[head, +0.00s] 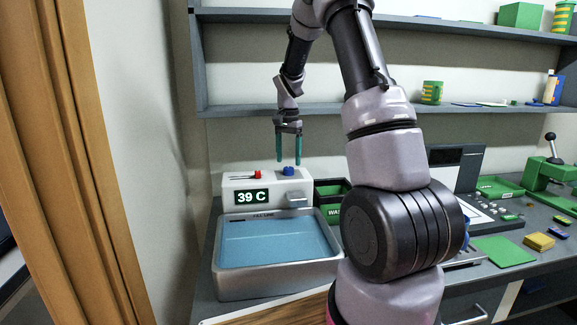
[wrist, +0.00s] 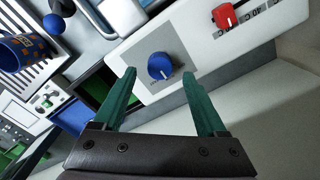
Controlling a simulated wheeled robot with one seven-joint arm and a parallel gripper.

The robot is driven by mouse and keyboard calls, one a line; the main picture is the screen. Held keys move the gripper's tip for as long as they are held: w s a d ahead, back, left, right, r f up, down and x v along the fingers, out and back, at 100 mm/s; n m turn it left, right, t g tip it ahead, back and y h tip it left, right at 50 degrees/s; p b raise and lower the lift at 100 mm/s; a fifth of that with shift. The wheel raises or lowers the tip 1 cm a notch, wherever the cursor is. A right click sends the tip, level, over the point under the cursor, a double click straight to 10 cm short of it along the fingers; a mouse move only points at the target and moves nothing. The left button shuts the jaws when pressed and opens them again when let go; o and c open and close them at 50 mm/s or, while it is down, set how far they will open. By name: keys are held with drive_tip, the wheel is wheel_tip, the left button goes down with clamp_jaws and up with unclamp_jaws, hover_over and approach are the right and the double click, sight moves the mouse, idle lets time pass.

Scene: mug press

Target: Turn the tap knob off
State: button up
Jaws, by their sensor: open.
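The blue tap knob (head: 288,171) sits on top of the white tap unit (head: 265,185), right of a red slider (head: 258,174). In the wrist view the blue knob (wrist: 160,66) has a white pointer line and sits on a grey plate. The red slider also shows in the wrist view (wrist: 226,16). My gripper (head: 288,158) points down above the blue knob, with its two green fingers apart and empty. In the wrist view the gripper's fingertips (wrist: 159,75) lie either side of the knob, which is apart from both fingers.
A water-filled basin (head: 225,282) stands in front of the unit, whose display reads 39 C. A green bin (head: 330,190) stands to the right. A shelf (head: 235,109) runs behind my gripper. A patterned mug (wrist: 18,53) stands on a rack in the wrist view.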

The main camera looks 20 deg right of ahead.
sight(289, 168)
drive_tip(key=shift+f, duration=1.55)
drive_tip(key=shift+c, duration=0.3)
clamp_jaws()
drive_tip(key=shift+n, duration=0.3)
drive_tip(key=n, duration=0.4)
drive_tip(key=shift+n, duration=0.3)
drive_tip(key=n, duration=0.4)
drive_tip(key=shift+n, duration=0.3)
